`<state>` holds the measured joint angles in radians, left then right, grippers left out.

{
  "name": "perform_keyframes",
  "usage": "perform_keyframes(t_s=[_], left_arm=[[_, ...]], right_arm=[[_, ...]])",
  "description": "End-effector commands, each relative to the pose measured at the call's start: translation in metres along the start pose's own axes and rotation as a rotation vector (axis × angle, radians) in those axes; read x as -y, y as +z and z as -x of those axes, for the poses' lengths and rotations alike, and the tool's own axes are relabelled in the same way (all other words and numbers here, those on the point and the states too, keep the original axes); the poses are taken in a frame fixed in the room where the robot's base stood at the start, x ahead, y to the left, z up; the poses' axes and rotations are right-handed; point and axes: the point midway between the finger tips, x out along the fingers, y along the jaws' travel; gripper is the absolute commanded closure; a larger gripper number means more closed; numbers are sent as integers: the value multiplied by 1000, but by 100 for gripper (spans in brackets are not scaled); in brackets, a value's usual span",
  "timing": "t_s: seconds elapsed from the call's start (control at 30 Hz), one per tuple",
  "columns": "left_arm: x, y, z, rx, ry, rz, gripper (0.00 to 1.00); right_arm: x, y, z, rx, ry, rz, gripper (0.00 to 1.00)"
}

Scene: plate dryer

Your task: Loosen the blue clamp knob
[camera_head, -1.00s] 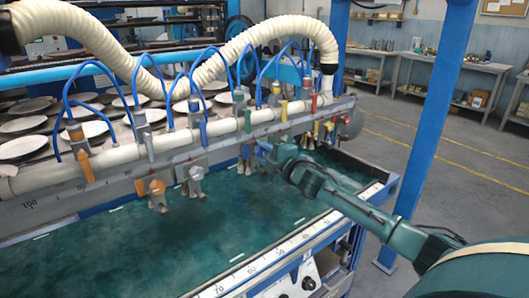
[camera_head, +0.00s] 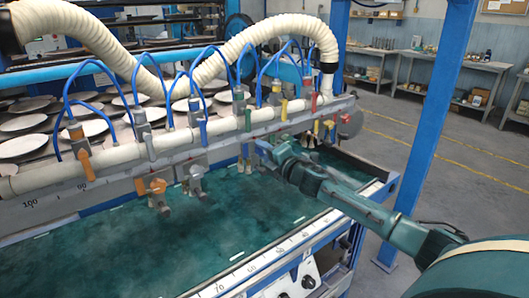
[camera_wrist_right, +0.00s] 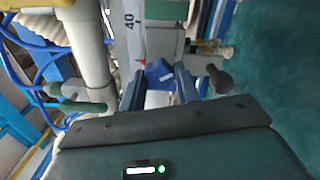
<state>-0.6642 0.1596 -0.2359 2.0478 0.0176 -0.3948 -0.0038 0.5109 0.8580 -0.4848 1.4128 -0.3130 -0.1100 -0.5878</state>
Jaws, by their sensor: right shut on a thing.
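The blue clamp knob (camera_head: 263,146) sits on the front of the scale rail, under the white pipe; my right gripper hides most of it in the head view. In the right wrist view the blue knob (camera_wrist_right: 159,74) shows between the two fingers, near the rail's 40 mark. My right gripper (camera_wrist_right: 158,84) is shut on it; the gripper (camera_head: 270,151) also shows at the rail in the head view. My left gripper is in neither view.
An orange clamp knob (camera_head: 154,186) and a grey clamp knob (camera_head: 197,171) hang along the rail to the left. Blue hoses (camera_head: 88,66) loop above the white pipe (camera_head: 118,157). The green bed (camera_head: 205,232) below is clear. A blue post (camera_head: 428,130) stands behind my right arm.

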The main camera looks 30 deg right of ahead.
Motion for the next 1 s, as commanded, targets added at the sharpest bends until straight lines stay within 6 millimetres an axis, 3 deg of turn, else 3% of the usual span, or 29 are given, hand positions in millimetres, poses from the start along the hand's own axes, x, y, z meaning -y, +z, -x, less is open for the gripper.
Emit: perform_keyframes(t_s=[0.2, 0.23, 0.47, 0.77, 1.0], left_arm=[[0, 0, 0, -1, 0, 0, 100], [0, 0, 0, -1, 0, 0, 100], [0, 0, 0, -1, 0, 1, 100], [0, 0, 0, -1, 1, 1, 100], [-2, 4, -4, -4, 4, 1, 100]], right_arm=[[1, 0, 0, 0, -1, 4, 91], [1, 0, 0, 0, -1, 4, 67], [0, 0, 0, 0, -1, 2, 48], [1, 0, 2, 0, -1, 1, 47], [3, -1, 30, -3, -2, 5, 47]])
